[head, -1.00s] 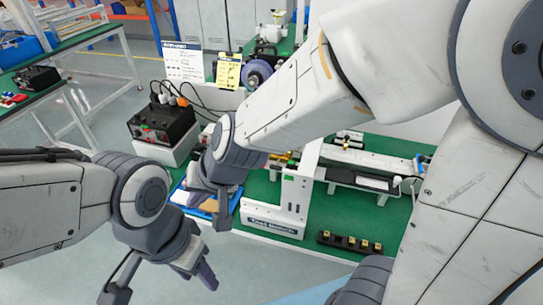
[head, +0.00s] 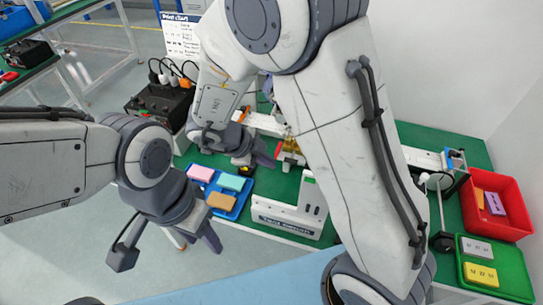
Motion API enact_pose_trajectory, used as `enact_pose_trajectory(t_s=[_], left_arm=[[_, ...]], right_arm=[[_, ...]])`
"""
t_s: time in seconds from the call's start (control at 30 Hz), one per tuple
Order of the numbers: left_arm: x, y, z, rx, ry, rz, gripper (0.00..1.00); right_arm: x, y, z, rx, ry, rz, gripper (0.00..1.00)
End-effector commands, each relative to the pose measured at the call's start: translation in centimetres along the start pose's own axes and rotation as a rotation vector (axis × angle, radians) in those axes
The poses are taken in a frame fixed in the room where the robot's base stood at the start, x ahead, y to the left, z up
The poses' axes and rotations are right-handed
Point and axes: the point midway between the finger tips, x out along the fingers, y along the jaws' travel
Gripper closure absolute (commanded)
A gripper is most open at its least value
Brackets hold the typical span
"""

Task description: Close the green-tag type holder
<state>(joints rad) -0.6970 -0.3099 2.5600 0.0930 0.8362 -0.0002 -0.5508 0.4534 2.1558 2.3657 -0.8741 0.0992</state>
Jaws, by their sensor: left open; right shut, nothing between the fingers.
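A white upright fixture (head: 306,200) with a small green mark near its top stands on the green bench, a labelled plate at its foot. Behind it is a small brass-coloured part (head: 291,146) with red beside it. I cannot tell for certain which part is the green-tag type holder, or whether it is open. My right gripper (head: 268,160) is shut and empty, just left of the brass part and above the bench. My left gripper (head: 212,240) is open and empty, low over the floor at the bench's front edge. My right arm hides the middle of the bench.
A blue tray (head: 237,208) with coloured blocks lies left of the fixture. A red bin (head: 510,225) and a green tray (head: 520,283) with blocks are at the right. A black power box (head: 160,105) with cables stands at the back left.

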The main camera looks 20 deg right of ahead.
Motion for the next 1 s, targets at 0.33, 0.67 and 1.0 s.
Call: enact_pose_trajectory(t_s=[0.33, 0.67, 1.0], left_arm=[[0.7, -0.1, 0.0, 0.000, 0.000, 0.000, 0.50], [-0.2, 0.0, 0.0, 0.000, 0.000, 0.000, 0.50], [-0.2, 0.0, 0.0, 0.000, 0.000, 0.000, 0.50]], right_arm=[[7.6, 0.1, 0.0, -0.003, 0.002, 0.002, 1.00], [10.2, -2.9, 0.3, -0.002, -0.003, -0.001, 1.00], [10.5, -3.3, 0.4, -0.003, -0.004, -0.002, 1.00]])
